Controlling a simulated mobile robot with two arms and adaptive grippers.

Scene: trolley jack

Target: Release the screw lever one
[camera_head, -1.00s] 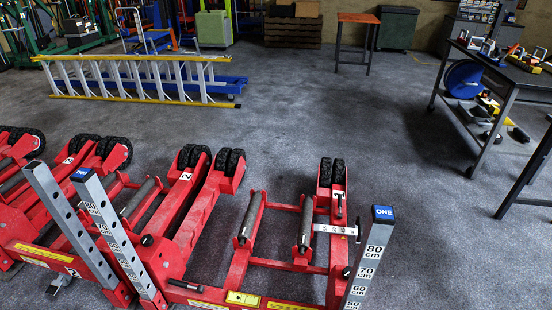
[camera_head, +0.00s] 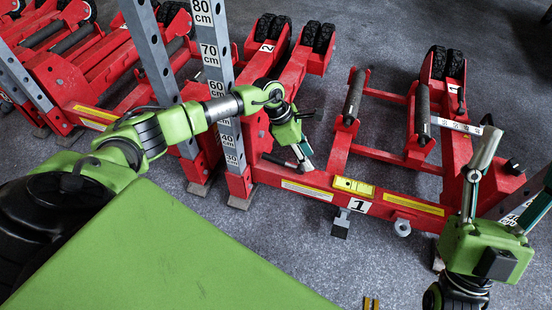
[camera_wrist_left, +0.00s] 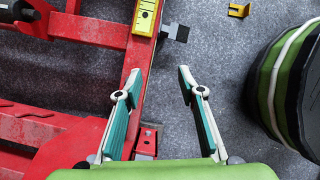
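The red trolley jack one (camera_head: 400,160) bears a white "1" label on its front beam. A thin lever with a dark handle (camera_head: 276,159) lies by the left end of that beam; I cannot tell if it is the screw lever. My left gripper (camera_head: 313,141) is open and empty beside it, above the beam, apparently not touching it. In the left wrist view, the left gripper (camera_wrist_left: 158,75) has its fingers spread, with grey floor and the red frame between and beside them. My right gripper (camera_head: 517,165) is open and empty at the right, by the jack's right post.
A tall post with centimetre marks (camera_head: 212,65) stands left of my left gripper. Jack two (camera_head: 280,75) is behind it. A grey pedal (camera_head: 341,224) hangs below the front beam. A small yellow bracket (camera_head: 371,303) lies on clear floor in front.

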